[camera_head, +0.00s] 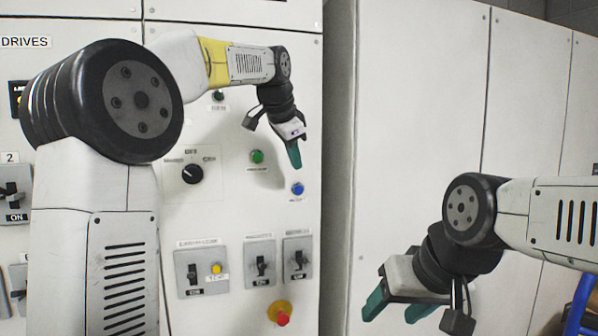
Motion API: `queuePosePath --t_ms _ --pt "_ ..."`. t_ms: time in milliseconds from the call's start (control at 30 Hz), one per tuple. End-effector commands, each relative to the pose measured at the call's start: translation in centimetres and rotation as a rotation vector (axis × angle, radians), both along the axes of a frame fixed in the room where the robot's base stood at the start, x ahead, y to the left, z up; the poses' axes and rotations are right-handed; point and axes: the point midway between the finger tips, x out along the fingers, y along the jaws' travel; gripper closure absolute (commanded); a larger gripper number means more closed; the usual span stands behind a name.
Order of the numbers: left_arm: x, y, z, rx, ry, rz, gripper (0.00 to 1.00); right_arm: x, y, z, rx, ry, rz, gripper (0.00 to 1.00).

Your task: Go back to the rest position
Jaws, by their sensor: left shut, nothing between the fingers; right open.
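My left gripper (294,154) is shut and empty, its teal fingers pointing down in front of the white drive panel (228,135). Its tips are beside the green button (257,156) and a little above the blue button (298,188); I cannot tell whether they touch the panel. My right gripper (393,313) is open and empty at the lower right, its two teal fingers spread apart in front of the plain cabinet doors.
The panel carries a black rotary knob (192,174), switches (260,263), a yellow button (217,268) and a red button on a yellow base (281,314). Plain white cabinets (420,110) stand at the right. A blue bar (580,300) shows at the lower right.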

Motion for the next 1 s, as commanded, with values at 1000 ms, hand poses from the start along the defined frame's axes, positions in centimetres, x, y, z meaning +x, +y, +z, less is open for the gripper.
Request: queuePosePath --t_ms 1000 --pt "-20.7 10.5 -10.4 -0.371 0.162 0.589 1.00 0.0 0.0 0.0 0.000 0.000 0.000 0.41"
